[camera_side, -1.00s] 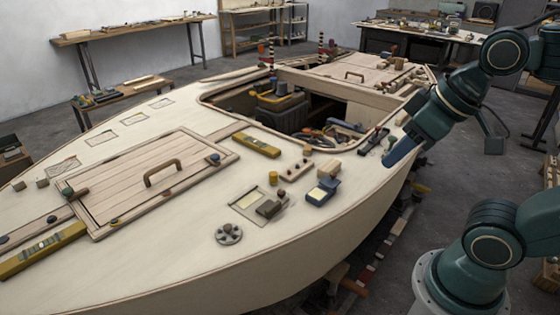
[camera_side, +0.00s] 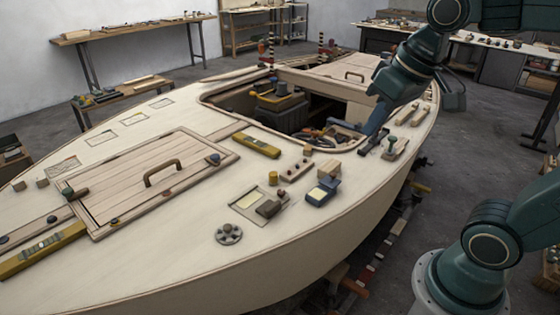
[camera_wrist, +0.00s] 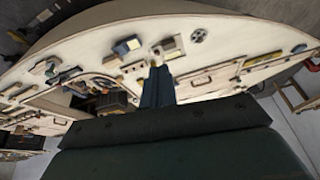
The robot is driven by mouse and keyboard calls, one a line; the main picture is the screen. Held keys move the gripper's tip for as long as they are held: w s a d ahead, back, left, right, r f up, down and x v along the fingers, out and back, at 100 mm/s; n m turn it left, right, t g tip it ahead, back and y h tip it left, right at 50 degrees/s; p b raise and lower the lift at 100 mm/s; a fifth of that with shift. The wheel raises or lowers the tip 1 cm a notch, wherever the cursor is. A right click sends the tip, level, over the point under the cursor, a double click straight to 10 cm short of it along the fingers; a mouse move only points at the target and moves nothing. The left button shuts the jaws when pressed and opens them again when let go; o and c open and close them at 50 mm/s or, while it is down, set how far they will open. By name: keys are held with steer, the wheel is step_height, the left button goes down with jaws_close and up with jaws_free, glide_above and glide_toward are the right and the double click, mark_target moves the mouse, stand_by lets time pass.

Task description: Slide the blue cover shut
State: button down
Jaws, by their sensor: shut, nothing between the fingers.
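A small blue piece with a pale yellow top (camera_side: 322,191) sits on the deck right of the middle, and it also shows in the wrist view (camera_wrist: 126,46). It looks like the blue cover, but I cannot tell how far open it is. Just left of it is a pale rectangular plate (camera_side: 246,199) with a dark block on it. My gripper (camera_side: 366,147) is shut and empty, pointing down near the right edge of the cockpit opening, behind and right of the blue piece. In the wrist view its blue fingers (camera_wrist: 158,72) point toward the deck.
A green-knobbed fitting (camera_side: 391,146) is close to my gripper. A round dark disc (camera_side: 229,235) and a handled hatch (camera_side: 150,180) are farther left.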

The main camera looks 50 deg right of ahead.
steer(key=w+d+m+g, duration=0.25)
steer(key=w+d, duration=0.25)
steer(key=w, duration=0.5)
steer(key=m+g+y, duration=0.2)
steer(key=m+g, duration=0.2)
steer(key=m, duration=0.3)
glide_above(331, 167)
steer(key=w+d, duration=0.2)
steer(key=d, duration=0.1)
step_height(331, 167, down, 20)
steer(key=shift+a+t, duration=0.2)
steer(key=shift+t, duration=0.05)
steer(key=shift+f, duration=0.1)
steer(key=x, duration=1)
steer(key=shift+a, duration=0.2)
steer(key=shift+s+a, duration=0.6)
steer(key=shift+a, duration=0.15)
steer(key=shift+s+a, duration=0.6)
steer(key=shift+a, duration=0.2)
